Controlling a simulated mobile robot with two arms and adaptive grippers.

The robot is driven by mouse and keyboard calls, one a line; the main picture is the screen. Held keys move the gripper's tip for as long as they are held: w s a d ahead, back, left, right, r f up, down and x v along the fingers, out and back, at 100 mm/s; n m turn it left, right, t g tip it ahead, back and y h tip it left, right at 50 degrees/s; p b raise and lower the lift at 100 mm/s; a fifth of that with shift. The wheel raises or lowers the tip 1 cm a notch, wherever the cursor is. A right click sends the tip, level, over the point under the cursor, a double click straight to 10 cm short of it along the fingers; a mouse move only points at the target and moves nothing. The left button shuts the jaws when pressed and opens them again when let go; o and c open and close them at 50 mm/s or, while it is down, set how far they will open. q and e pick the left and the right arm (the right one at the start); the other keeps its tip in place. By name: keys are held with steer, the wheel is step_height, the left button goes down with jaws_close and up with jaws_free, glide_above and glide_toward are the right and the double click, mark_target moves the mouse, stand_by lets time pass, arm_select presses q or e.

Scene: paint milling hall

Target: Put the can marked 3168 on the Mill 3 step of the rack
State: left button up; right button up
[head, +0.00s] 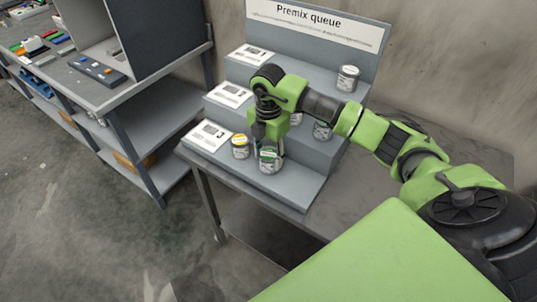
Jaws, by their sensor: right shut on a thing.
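The stepped grey rack (290,190) stands on a table under a "Premix queue" sign. Its lowest step, in front, has a card marked 3 (208,136). My right gripper (268,143) reaches down over this step, shut on a grey can with a green-edged label (269,160). The can is upright at the lowest step; I cannot tell whether it touches the surface. Its number is too small to read. A can with a yellow top (240,146) stands on the same step, to its left. My left gripper is out of view.
A can (348,78) stands on the top step. Another can (322,131) stands on the middle step, with one more partly hidden by my arm. The lowest step is clear to the right. A workbench (110,95) stands at left.

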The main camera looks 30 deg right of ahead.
mark_target(269, 153)
steer(key=o, duration=1.2)
steer(key=shift+f, duration=0.1)
steer(key=shift+o, duration=0.2)
steer(key=shift+r, duration=0.45)
step_height(269, 153, up, 10)
steer(key=b, duration=0.2)
steer(key=shift+b, duration=0.4)
steer(key=shift+r, duration=0.75)
